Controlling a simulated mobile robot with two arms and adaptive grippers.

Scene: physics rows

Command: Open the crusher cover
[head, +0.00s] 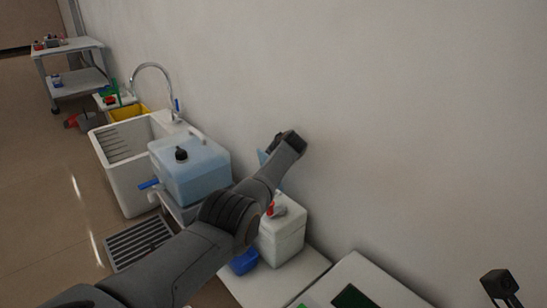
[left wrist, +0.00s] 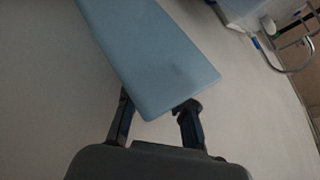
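A light-blue flat panel (left wrist: 150,55), which may be the crusher cover, fills the upper middle of the left wrist view. A small piece of light blue (head: 263,157) shows beside my left gripper (head: 289,141) in the head view, mostly hidden by my arm. In the left wrist view, the fingers of my left gripper (left wrist: 158,106) are spread apart, with the panel's near end at their tips; whether they touch it I cannot tell. A white box (head: 283,235) with a red part on it stands below my arm. A dark end (head: 500,284), likely of my right arm, shows at lower right.
A light-blue tank (head: 190,170) with a black cap stands left of my arm, beside a white sink (head: 125,160) with a curved tap. A white cart (head: 70,46) is far left. A blank wall closes the right side; floor is free at left.

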